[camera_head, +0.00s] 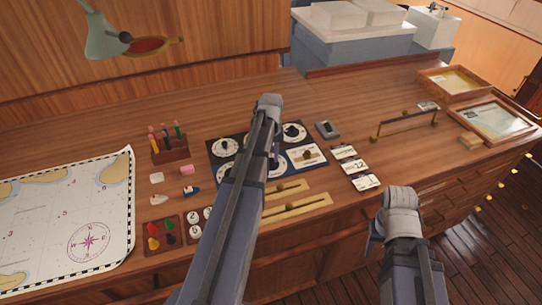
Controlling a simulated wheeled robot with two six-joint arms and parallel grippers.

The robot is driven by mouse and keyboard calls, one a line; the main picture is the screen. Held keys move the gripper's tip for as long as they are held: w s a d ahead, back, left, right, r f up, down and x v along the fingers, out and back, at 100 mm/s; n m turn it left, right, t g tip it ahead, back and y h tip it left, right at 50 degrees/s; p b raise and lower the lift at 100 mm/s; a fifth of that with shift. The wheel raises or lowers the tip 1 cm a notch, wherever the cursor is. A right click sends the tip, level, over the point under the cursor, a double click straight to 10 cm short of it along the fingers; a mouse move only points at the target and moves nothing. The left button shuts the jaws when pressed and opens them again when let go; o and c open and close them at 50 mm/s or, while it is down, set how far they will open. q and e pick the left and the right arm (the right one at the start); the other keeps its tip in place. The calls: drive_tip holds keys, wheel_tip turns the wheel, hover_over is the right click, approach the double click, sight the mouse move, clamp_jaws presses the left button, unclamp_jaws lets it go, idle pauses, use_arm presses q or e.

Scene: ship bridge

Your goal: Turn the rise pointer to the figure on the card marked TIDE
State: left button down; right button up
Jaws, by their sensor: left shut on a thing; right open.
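A dark dial panel (213,155) with several white dials lies on the desk. A dial (293,133) with a dark pointer shows at its upper right, and others show at its left. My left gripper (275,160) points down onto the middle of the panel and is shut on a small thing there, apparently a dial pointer. My arm hides it and the dial's figures. Several white cards (353,167) lie in a slanting row right of the panel; one seems to read 12, but their headings are too small to read. My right gripper (374,246) is open and empty at the desk's front edge.
Wooden slider strips (295,206) lie in front of the panel. A pen rack (170,155), small blocks and a chart (75,225) are to the left. A dark grey device (327,129), a brass-ended bar (407,124) and trays (497,118) are to the right.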

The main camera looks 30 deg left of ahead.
sight(271, 159)
idle(0.3)
use_arm(q)
drive_tip(key=c, duration=0.6)
unclamp_jaws()
drive_tip(key=shift+c, duration=0.2)
drive_tip(key=shift+r, duration=0.1)
wheel_tip(271, 159, up, 8)
drive_tip(key=p, duration=0.8)
drive_tip(key=shift+f, duration=0.2)
